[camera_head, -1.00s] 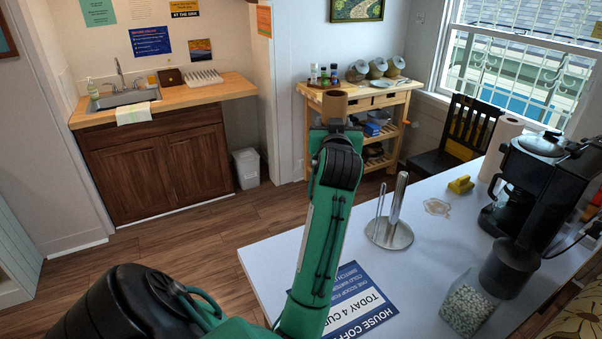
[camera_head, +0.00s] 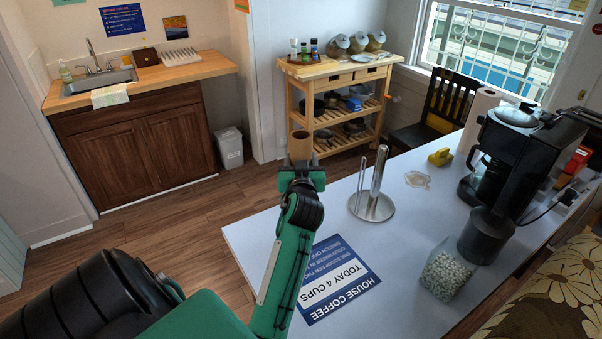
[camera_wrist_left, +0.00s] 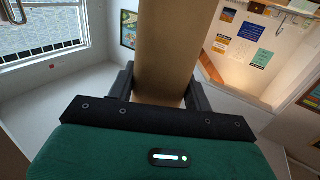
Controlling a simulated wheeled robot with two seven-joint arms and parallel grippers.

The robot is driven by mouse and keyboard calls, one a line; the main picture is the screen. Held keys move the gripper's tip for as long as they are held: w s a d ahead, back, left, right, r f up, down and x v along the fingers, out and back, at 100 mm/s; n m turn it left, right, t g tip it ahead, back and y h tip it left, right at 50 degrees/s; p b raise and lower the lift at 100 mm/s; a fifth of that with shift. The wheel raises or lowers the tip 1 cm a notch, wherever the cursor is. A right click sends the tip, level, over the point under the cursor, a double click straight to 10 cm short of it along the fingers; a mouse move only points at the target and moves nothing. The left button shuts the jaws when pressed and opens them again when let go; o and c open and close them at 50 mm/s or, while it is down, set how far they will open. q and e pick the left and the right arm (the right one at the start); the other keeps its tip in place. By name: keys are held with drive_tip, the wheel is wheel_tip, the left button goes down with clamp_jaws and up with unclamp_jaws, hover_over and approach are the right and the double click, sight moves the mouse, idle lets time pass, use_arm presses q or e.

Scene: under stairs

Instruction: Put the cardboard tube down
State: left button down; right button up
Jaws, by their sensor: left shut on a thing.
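The brown cardboard tube (camera_head: 300,146) is held upright at the end of my left arm in the head view. My left gripper (camera_head: 301,172) is shut on it, above the far left edge of the white table (camera_head: 400,230). In the left wrist view the tube (camera_wrist_left: 170,50) stands between the two dark fingers of my left gripper (camera_wrist_left: 158,90). The tube's lower end is hidden behind the gripper. My right gripper is not in view.
A wooden cart (camera_head: 340,72) and sink cabinet (camera_head: 140,145) stand behind.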

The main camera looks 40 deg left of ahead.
use_arm(q)
wheel_tip(320, 180, down, 5)
drive_tip(key=shift+r, duration=0.1)
idle(0.3)
drive_tip(key=shift+f, duration=0.2)
drive_tip(key=c, duration=0.6)
unclamp_jaws()
drive_tip(key=shift+r, duration=0.15)
